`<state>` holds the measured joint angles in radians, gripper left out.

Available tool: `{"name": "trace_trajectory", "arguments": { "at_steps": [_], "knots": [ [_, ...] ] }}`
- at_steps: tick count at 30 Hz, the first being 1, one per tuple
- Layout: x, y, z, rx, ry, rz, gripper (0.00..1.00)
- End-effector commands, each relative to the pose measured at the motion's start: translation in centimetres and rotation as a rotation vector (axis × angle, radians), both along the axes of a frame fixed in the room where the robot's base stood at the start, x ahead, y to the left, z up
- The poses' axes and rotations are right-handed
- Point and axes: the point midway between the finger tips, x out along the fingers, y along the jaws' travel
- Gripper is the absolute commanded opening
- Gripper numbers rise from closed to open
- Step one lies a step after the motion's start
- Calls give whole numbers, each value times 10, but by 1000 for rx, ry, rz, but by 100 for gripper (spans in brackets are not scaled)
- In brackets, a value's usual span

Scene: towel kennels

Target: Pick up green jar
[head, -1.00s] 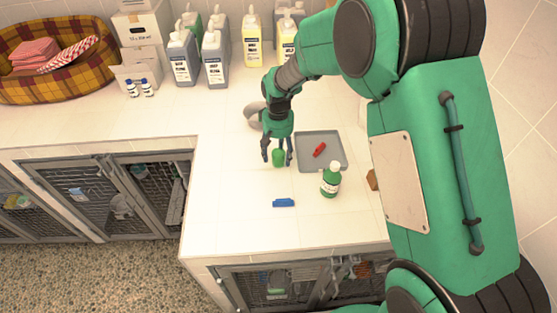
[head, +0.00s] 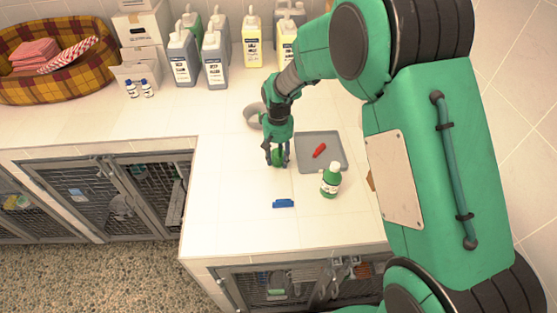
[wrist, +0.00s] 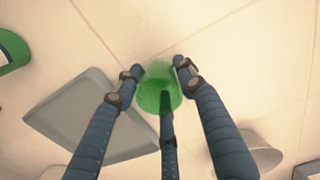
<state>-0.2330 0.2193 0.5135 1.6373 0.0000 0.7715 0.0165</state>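The green jar (head: 278,159) stands on the white tiled counter, just left of the grey tray. My gripper (head: 278,163) points down over it, with its dark fingers around it. In the wrist view the green jar (wrist: 158,95) sits between the fingertips of my gripper (wrist: 158,75). Two fingertips lie against its sides and a third finger crosses in front of it. The gripper looks shut on the jar, which shows no clear lift off the counter. The fingers hide part of the jar.
The grey tray (head: 309,165) holds a red object (head: 319,150). A green bottle with a white label (head: 330,181) stands close to the right. A blue object (head: 283,203) lies in front. A grey round bowl (head: 252,116) is behind my gripper. The counter's left front is clear.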

Motion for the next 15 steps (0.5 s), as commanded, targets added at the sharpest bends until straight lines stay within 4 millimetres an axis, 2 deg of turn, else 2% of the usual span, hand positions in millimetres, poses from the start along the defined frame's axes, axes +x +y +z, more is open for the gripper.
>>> {"name": "trace_trajectory", "arguments": {
  "at_steps": [1, 2, 15],
  "knots": [
    [0, 0, 0, 0, 0, 0, 22],
    [0, 0, 0, 0, 0, 0, 16],
    [0, 0, 5, 0, -1, 0, 16]
  ]
}}
